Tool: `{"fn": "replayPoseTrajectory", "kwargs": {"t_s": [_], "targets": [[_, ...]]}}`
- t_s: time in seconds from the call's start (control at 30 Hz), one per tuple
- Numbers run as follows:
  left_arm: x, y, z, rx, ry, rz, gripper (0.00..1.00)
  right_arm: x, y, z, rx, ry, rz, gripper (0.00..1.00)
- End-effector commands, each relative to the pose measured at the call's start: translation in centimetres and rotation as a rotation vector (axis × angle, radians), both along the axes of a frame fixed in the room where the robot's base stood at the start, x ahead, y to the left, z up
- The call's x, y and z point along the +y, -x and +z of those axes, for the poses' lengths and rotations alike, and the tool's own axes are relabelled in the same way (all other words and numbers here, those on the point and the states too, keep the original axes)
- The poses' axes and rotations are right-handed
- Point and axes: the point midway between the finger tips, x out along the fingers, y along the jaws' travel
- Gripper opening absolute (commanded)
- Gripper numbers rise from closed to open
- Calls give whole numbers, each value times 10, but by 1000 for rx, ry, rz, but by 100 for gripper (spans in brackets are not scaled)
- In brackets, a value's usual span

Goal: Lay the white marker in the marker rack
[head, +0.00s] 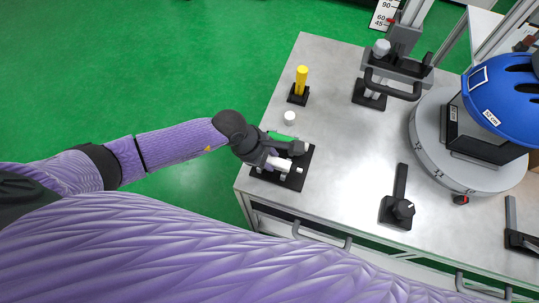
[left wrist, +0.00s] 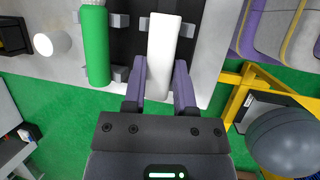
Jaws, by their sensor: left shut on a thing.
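The black marker rack (head: 297,180) sits on the left front part of the bench. A green marker (head: 281,136) lies in it; it also shows in the left wrist view (left wrist: 96,48). My left gripper (head: 273,162) is at the rack, shut on the white marker (head: 286,166). In the left wrist view the fingers (left wrist: 158,85) grip the near part of the white marker (left wrist: 162,45), which lies roughly parallel to the green one, over the rack (left wrist: 124,45). I cannot tell whether the white marker touches the rack's supports. My right gripper is not in view.
A small white cylinder (head: 290,118) and a yellow post (head: 301,80) stand behind the rack. A blue helmet (head: 505,95) sits on a round grey stand at the right. A black lever device (head: 399,206) stands right of the rack. The bench middle is clear.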

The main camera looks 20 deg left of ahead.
Motion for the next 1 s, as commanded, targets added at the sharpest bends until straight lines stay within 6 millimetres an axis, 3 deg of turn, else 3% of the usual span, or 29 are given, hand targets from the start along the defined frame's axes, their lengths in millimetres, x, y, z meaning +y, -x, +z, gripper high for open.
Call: {"fn": "replayPoseTrajectory", "kwargs": {"t_s": [0.27,0.3,0.47,0.5,0.87,1.0], "targets": [[-1,0,-2,0,0,0,0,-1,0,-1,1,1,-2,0],[-1,0,-2,0,0,0,39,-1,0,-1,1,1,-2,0],[-1,0,-2,0,0,0,73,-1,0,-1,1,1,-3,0],[-1,0,-2,0,0,0,76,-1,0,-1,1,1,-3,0],[-1,0,-1,0,0,0,76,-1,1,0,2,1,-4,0],[-1,0,7,-1,0,0,76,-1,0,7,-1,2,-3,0]]}}
